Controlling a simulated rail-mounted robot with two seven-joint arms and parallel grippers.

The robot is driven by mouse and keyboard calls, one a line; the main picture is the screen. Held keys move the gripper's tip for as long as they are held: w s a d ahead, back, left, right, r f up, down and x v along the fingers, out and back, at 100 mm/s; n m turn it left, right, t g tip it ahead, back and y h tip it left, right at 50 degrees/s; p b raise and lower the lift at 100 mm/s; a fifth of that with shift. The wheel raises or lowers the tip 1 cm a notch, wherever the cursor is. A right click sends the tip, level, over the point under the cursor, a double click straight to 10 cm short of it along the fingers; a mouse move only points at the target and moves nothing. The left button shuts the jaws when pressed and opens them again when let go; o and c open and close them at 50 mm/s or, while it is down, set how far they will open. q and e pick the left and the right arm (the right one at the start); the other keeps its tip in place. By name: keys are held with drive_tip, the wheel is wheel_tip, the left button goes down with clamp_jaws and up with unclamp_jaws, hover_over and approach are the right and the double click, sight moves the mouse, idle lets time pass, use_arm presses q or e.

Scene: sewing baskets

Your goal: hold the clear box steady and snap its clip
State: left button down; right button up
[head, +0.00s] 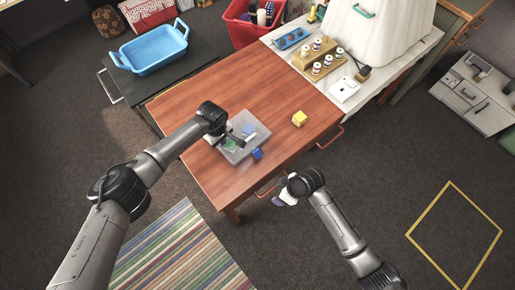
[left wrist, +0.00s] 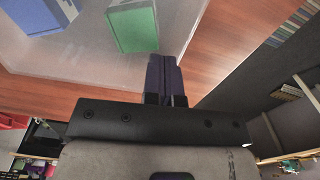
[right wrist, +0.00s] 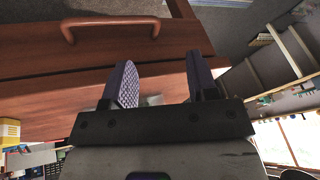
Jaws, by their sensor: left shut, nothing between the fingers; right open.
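The clear box (head: 262,131) lies on the wooden table, and a green block (left wrist: 132,27) and a blue block (left wrist: 28,17) show through it. A small blue piece (head: 257,153) is at the box's front right edge; I cannot tell whether it is the clip. My left gripper (left wrist: 168,70) is shut and empty, its fingertips at the edge of the box in the left wrist view. I cannot tell whether they touch it. My right gripper (right wrist: 160,85) is open and empty, off the table's front edge, apart from the box. My left arm hides part of the box.
A yellow block (head: 300,118) stands on the table right of the box. The wooden table (head: 210,178) has drawer handles (right wrist: 110,22) on its front. A white table (head: 385,75) with thread spools (head: 317,46) adjoins behind. A blue tray (head: 152,50) is at the back left.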

sight(259, 154)
drive_tip(key=w+a+r+m+t+y, duration=0.2)
drive_tip(key=w+r+m+t, duration=0.1)
drive_tip(key=w+r+t, duration=0.5)
drive_tip(key=shift+m+g, duration=0.3)
drive_tip(key=shift+w+d+x, duration=0.1)
drive_tip(key=shift+d+x, duration=0.05)
drive_tip(key=shift+x, duration=1.45)
drive_tip(key=shift+w+d+x, duration=0.1)
drive_tip(key=shift+x, duration=1.5)
drive_tip(key=shift+w+d+x, duration=0.1)
drive_tip(key=shift+d+x, duration=0.05)
drive_tip(key=shift+x, duration=1.45)
drive_tip(key=shift+f, duration=0.1)
drive_tip(key=c, duration=0.7)
drive_tip(key=shift+o, duration=0.2)
drive_tip(key=shift+f, duration=0.1)
